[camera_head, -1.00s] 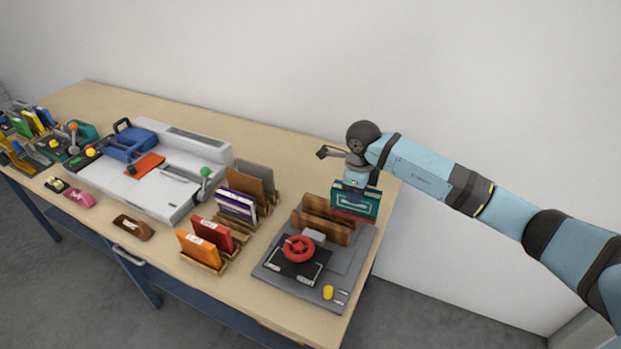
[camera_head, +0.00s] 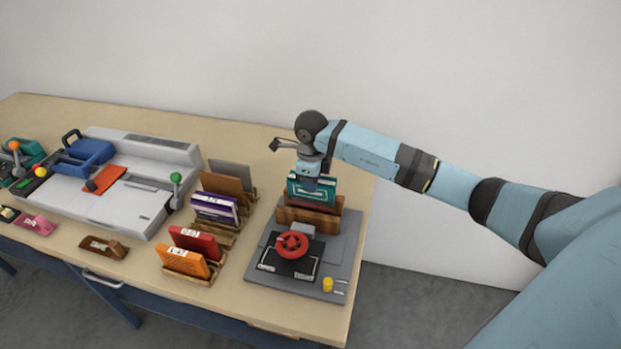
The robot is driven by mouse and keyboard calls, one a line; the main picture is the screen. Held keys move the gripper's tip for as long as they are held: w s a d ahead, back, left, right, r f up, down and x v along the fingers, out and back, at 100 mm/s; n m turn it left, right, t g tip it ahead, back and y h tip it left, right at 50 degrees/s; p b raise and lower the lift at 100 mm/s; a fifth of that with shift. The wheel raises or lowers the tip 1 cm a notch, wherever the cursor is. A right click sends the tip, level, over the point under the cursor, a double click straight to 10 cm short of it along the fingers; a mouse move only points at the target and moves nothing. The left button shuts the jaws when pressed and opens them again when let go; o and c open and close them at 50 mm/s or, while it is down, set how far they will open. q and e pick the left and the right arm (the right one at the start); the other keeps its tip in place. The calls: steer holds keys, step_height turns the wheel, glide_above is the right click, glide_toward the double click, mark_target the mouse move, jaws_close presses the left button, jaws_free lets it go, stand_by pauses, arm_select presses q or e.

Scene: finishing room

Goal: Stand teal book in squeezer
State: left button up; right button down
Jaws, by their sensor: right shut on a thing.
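The teal book (camera_head: 298,189) is upright, with white marks on its face. My right gripper (camera_head: 311,178) is shut on its top edge from above. The squeezer has a grey base (camera_head: 348,232), brown wooden jaws (camera_head: 308,219) and a red handwheel (camera_head: 292,245) at its front. The book is at the wooden jaws, its lower edge hidden or low against them. I cannot tell whether it is between the jaws or still above them. My left gripper is out of view.
Left of the squeezer, wooden racks hold an orange book (camera_head: 183,262), a red book (camera_head: 195,242), a purple book (camera_head: 214,208) and brown and grey ones. A large white cutting machine (camera_head: 130,205) fills the middle of the table. A wall is behind.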

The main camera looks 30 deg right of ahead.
mark_target(311, 205)
steer(key=shift+f+b, duration=0.7)
steer(key=shift+f, duration=0.9)
steer(key=shift+f+b, duration=0.65)
steer(key=shift+f, duration=0.05)
stand_by(0.4)
steer(key=c, duration=1.3)
jaws_free()
steer(key=shift+c, duration=0.2)
steer(key=shift+r, duration=0.1)
